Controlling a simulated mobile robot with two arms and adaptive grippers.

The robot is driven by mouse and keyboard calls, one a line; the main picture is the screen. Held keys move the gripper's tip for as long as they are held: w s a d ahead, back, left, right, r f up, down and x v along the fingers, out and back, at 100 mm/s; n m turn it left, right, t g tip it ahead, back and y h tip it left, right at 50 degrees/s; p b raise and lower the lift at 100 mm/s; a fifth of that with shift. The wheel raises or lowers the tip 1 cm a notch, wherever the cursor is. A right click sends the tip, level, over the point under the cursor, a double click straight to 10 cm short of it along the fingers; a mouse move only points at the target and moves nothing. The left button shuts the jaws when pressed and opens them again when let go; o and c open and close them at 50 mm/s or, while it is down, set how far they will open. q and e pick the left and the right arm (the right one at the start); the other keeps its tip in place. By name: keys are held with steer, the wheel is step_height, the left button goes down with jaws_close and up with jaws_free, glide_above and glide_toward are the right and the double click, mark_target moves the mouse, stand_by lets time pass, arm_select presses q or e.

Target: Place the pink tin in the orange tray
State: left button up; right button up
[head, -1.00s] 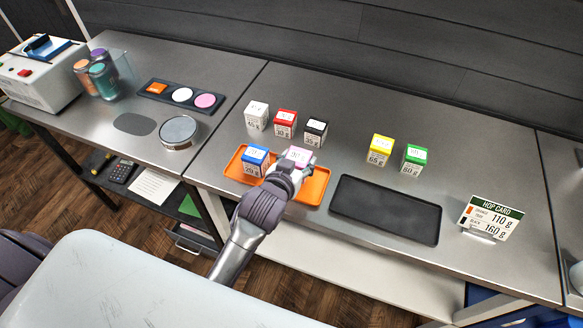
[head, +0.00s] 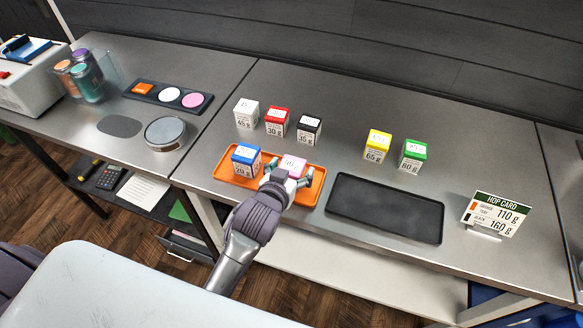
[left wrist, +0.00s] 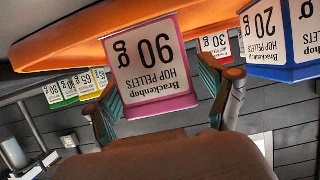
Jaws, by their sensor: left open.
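The pink tin (head: 293,165), labelled 90 g, stands in the orange tray (head: 313,191) beside the blue tin (head: 246,160). My left gripper (head: 287,180) is at the tray's front side with its fingers spread around the pink tin. In the left wrist view the pink tin (left wrist: 150,65) sits between the two open fingers (left wrist: 160,105), with a gap showing on each side. The orange tray (left wrist: 85,45) appears there too, upside down. My right gripper is not in view.
White (head: 246,113), red (head: 277,121) and black (head: 309,129) tins stand behind the orange tray. Yellow (head: 377,146) and green (head: 413,155) tins stand behind the empty black tray (head: 385,208). A hop card (head: 495,214) reads 110 g and 160 g.

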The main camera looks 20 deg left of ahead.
arm_select(q)
steer(key=shift+r, duration=0.1)
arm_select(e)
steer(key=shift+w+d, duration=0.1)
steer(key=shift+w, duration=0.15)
arm_select(q)
steer(key=shift+s+r, duration=0.1)
steer(key=shift+r, duration=0.1)
steer(key=b+v, duration=0.1)
steer(key=v, duration=1)
steer(key=shift+s, duration=0.4)
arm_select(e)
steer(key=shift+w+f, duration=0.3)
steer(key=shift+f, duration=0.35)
